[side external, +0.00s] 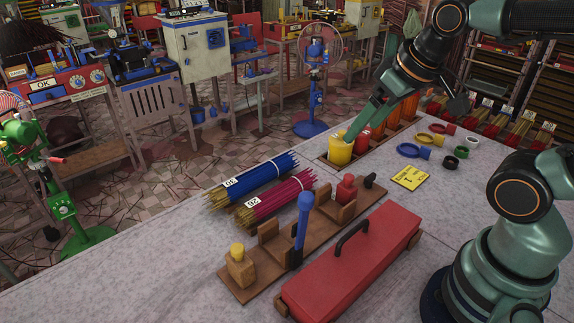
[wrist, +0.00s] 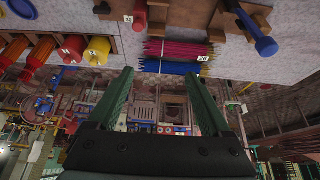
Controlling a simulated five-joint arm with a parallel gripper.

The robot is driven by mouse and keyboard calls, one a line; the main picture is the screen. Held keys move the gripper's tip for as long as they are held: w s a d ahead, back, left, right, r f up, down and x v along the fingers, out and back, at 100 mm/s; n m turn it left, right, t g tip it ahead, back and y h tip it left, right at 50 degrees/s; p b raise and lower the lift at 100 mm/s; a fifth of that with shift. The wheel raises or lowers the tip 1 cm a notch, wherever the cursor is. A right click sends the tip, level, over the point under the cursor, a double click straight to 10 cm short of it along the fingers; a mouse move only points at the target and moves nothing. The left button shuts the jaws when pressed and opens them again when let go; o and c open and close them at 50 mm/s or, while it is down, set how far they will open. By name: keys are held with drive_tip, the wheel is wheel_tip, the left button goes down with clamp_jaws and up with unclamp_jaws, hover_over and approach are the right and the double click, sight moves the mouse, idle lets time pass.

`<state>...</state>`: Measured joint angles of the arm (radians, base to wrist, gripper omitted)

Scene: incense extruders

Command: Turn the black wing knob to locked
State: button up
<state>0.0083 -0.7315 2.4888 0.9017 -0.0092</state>
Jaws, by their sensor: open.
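A small black knob-like piece (side external: 369,181) sits at the far right end of the wooden rack (side external: 322,226), just right of a red bottle-like piece (side external: 346,190). A small dark piece beside the rack also shows at the top of the wrist view (wrist: 102,9). I cannot tell for sure that this is the wing knob, nor how its wings are turned. My gripper (side external: 349,137) appears over or beside the yellow cup, apart from the black piece. In the wrist view its two green fingers (wrist: 160,73) stand wide apart with nothing between them.
The yellow cup (side external: 340,152) leads a row of red and orange cylinders. Blue (side external: 262,172) and magenta (side external: 283,198) stick bundles lie behind the rack; a red lidded box (side external: 350,262) lies in front. A yellow card (side external: 409,177) and several coloured rings lie right. The left tabletop is clear.

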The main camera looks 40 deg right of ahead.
drive_tip(key=w+d+f+g, duration=0.3)
drive_tip(key=w+d, duration=0.1)
drive_tip(key=d, duration=0.4)
drive_tip(key=g, duration=0.3)
approach(371, 176)
wheel_tip(371, 176, down, 9)
drive_tip(key=shift+r, duration=0.15)
drive_tip(key=shift+c, duration=0.3)
clamp_jaws()
